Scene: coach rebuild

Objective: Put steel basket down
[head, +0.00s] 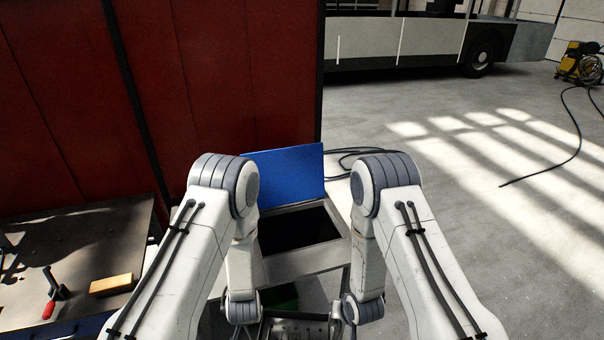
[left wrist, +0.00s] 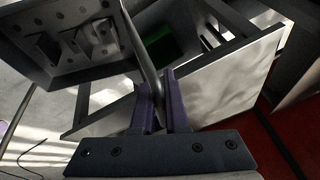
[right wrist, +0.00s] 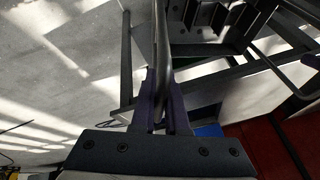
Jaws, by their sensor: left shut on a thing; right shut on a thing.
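The steel basket (head: 296,328) shows only in part at the bottom of the head view, between my two wrists. In the left wrist view the basket (left wrist: 100,68) is at the upper left, with dark metal parts in it. My left gripper (left wrist: 160,88) is shut on a thin steel bar or edge of the basket. In the right wrist view the basket (right wrist: 208,34) is at the upper right, and my right gripper (right wrist: 161,85) is shut on a similar steel bar. I cannot tell whether the basket's underside touches anything.
A metal-framed stand (head: 330,256) with a dark opening and an upright blue panel (head: 285,172) is just ahead. A green thing (head: 284,297) sits low beneath it. Open floor (head: 500,240) lies at right.

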